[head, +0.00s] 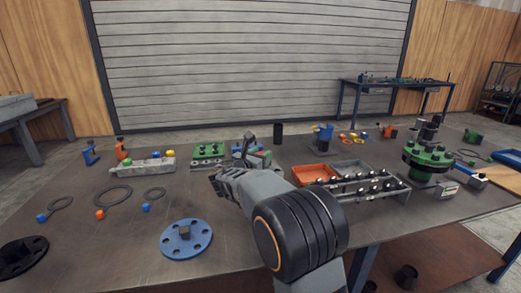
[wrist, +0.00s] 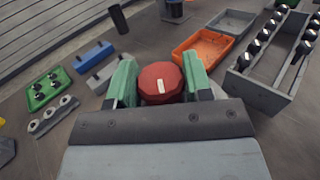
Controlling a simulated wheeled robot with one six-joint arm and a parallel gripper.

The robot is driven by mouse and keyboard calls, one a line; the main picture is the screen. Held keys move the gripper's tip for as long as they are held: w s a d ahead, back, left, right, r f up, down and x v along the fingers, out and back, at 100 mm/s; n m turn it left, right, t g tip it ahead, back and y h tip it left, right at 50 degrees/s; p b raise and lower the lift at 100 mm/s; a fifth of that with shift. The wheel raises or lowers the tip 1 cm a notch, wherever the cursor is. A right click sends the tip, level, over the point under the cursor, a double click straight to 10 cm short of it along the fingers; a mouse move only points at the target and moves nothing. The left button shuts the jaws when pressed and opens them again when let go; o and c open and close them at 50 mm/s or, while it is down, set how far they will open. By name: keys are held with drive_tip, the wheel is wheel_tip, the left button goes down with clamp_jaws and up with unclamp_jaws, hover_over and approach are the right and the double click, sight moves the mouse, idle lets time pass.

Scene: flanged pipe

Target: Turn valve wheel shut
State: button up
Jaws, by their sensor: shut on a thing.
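The valve wheel (wrist: 152,79) is a red, many-sided knob with a short white mark on its top, in the middle of the wrist view. The mark runs roughly up and down in that picture. My gripper (wrist: 160,80) has green finger pads on either side of the wheel and is shut on it. In the head view my gripper (head: 238,165) reaches over the middle of the table, and my arm hides the wheel there. What lies under the wheel is hidden.
An orange tray (wrist: 190,55) and a grey tray (head: 349,162) stand beside a bolt rack (head: 375,190). A green bolt block (wrist: 40,96) is at the left. A green-flanged pipe (head: 427,156) stands at the right.

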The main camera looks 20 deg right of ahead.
drive_tip(key=m+g+h+p, duration=0.1)
drive_tip(key=m+g+p, duration=0.1)
drive_tip(key=g+p, duration=0.1)
drive_tip(key=m+g+h+p, duration=0.1)
drive_tip(key=m+g+p, duration=0.1)
drive_tip(key=g, duration=0.1)
drive_tip(key=m+g+h+p, duration=0.1)
drive_tip(key=m+g+p, duration=0.1)
drive_tip(key=g+p, duration=0.1)
drive_tip(key=shift+w+r+p, duration=0.1)
drive_tip(key=shift+r+p, duration=0.25)
drive_tip(key=m+g+p, duration=0.1)
drive_tip(key=g+p, duration=0.1)
drive_tip(key=m+g+p, duration=0.1)
drive_tip(key=m+g, duration=0.1)
drive_tip(key=m+g+y+p, duration=0.1)
drive_tip(key=g+p, duration=0.1)
drive_tip(key=g, duration=0.1)
drive_tip(key=shift+f+m+p, duration=0.25)
drive_tip(key=shift+m+p, duration=0.05)
drive_tip(key=shift+g, duration=0.3)
drive_tip(key=o, duration=0.9)
drive_tip(key=shift+o, duration=0.2)
